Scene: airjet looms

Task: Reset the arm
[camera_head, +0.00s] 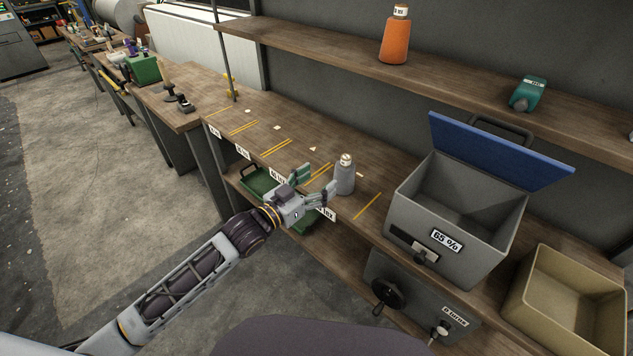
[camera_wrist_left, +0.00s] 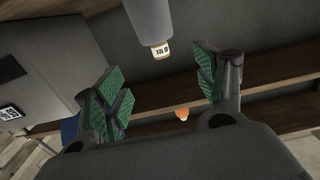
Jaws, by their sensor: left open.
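My left gripper (camera_head: 318,178) reaches in from the left over the front edge of the workbench. Its green-padded fingers are spread with nothing between them. A grey yarn cone (camera_head: 345,176) with a pale labelled top stands upright on the bench just beyond the fingertips, apparently apart from them. In the left wrist view the open fingers (camera_wrist_left: 160,82) show with a gap between them, and the grey cone (camera_wrist_left: 148,18) hangs upside down at the top of the picture. My right gripper is not in view.
A grey box (camera_head: 440,205) marked 65 % with a raised blue lid stands right of the cone. A tan bin (camera_head: 528,306) is at lower right. Open floor (camera_head: 100,170) lies left.

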